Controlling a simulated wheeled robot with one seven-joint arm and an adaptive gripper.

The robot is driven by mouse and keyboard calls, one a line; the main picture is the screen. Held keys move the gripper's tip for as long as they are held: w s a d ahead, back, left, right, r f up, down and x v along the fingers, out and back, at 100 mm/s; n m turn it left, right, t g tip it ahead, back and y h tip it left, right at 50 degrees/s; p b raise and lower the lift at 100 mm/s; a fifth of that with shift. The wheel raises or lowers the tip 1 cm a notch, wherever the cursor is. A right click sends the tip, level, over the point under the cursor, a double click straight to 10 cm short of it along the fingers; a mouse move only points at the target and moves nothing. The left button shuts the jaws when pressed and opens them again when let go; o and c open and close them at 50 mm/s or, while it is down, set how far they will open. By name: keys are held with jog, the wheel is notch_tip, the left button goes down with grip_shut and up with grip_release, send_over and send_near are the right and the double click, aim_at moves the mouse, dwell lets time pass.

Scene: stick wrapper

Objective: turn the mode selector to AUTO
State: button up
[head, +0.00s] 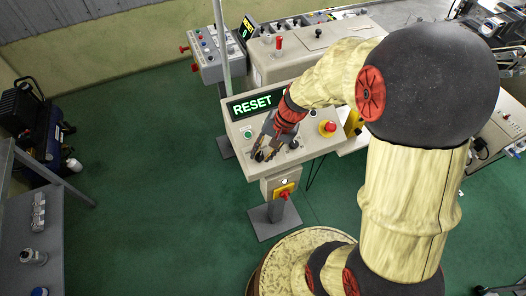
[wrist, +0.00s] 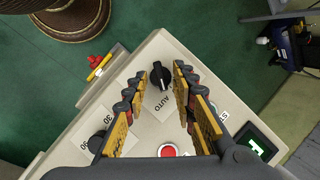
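The mode selector (wrist: 158,73) is a black knob on the beige console (wrist: 158,45), beside a printed AUTO label (wrist: 168,102) in the wrist view. The knob looks elongated, but I cannot tell which position it points to. My gripper (wrist: 159,80) is open, with one finger on each side of the knob and visible gaps between. I cannot tell its height above the panel. In the head view my gripper (head: 265,149) is low over the console's front left part and hides some of the controls.
A second black knob (wrist: 97,141) near a 30 label and a red button (wrist: 167,150) share the panel. The console also has a RESET display (head: 252,104), a green button (head: 248,134) and a red emergency stop (head: 327,127). A yellow-red switch (head: 285,191) sits below. Green floor lies left.

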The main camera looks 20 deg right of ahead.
jog(key=shift+d+r, duration=0.1)
jog(key=shift+d+r, duration=0.1)
jog(key=shift+r, duration=0.25)
jog(key=v, duration=1.1)
